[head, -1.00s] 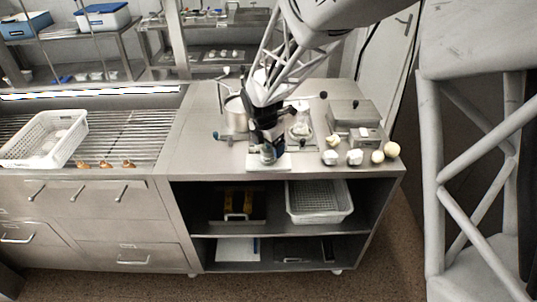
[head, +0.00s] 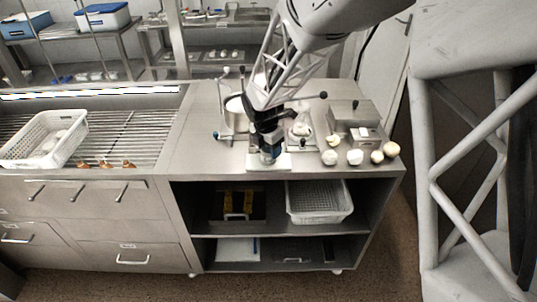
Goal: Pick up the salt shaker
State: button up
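My gripper (head: 267,153) points down over a small white board (head: 281,163) at the front edge of the steel counter. A small pale and blue item shows at its fingertips. It may be the salt shaker, but it is too small and too covered by the gripper to be sure. I cannot tell whether the fingers are open or closed around it.
Several pale round items (head: 355,157) lie on the counter to the right, before a metal box (head: 352,113). A glass vessel (head: 300,126) stands behind the gripper's right side. A metal stand (head: 226,112) is at left.

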jog(key=c, duration=0.3)
jog(key=shift+r, duration=0.2)
jog(key=shift+r, duration=0.5)
notch_tip(320, 180, up, 2)
jog(key=shift+r, duration=0.1)
jog(key=s+d+r, duration=0.1)
jog(key=s+d, duration=0.2)
jog(key=s, duration=1.2)
jog(key=shift+s+d+r, duration=0.2)
jog(key=shift+s+d, duration=0.1)
jog(key=shift+d, duration=0.1)
jog(key=shift+w, duration=0.15)
jog(key=w+d+r, duration=0.2)
jog(key=w, duration=0.7)
jog(key=w+d+r, duration=0.3)
jog(key=w, duration=0.6)
jog(key=w+d+r, duration=0.3)
jog(key=w, duration=0.6)
jog(key=shift+w+d, duration=0.15)
jog(key=shift+w, duration=0.25)
